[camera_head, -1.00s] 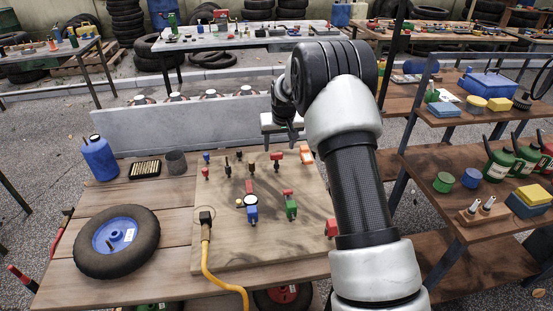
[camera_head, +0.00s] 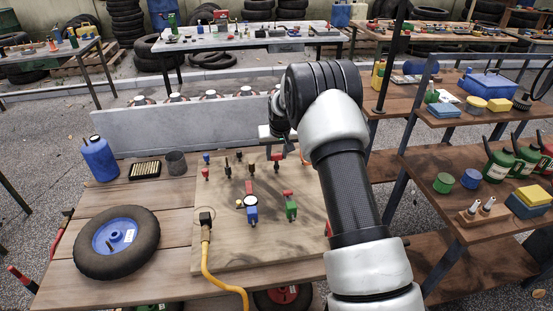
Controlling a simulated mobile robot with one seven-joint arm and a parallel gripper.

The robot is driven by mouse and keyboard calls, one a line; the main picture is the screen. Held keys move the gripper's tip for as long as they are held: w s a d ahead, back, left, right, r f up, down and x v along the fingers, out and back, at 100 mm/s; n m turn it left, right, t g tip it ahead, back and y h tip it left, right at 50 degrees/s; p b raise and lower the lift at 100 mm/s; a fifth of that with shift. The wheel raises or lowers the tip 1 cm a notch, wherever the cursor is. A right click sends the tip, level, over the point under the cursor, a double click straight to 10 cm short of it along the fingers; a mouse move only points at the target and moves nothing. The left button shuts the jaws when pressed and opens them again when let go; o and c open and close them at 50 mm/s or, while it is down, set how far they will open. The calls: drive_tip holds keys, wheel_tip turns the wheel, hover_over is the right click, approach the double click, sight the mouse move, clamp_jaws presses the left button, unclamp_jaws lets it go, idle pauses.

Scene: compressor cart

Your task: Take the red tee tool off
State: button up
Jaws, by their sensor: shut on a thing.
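The red tee tool (camera_head: 277,157) shows as a small red crossbar on a dark stem, near the back right of the wooden board (camera_head: 225,245). My gripper (camera_head: 276,149) is directly over it, pointing down, with its fingers at the red crossbar. The gripper is shut on the tool. The finger contact is small and partly hidden by the gripper and wrist. I cannot tell whether the stem is still seated in the board.
A yellow hose (camera_head: 208,262) crosses the front. A wheel (camera_head: 117,242) lies left. A grey panel (camera_head: 190,127) stands behind.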

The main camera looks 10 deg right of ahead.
sight(277, 156)
wheel_tip(277, 156, up, 15)
drive_tip(key=p, duration=0.3)
idle(0.5)
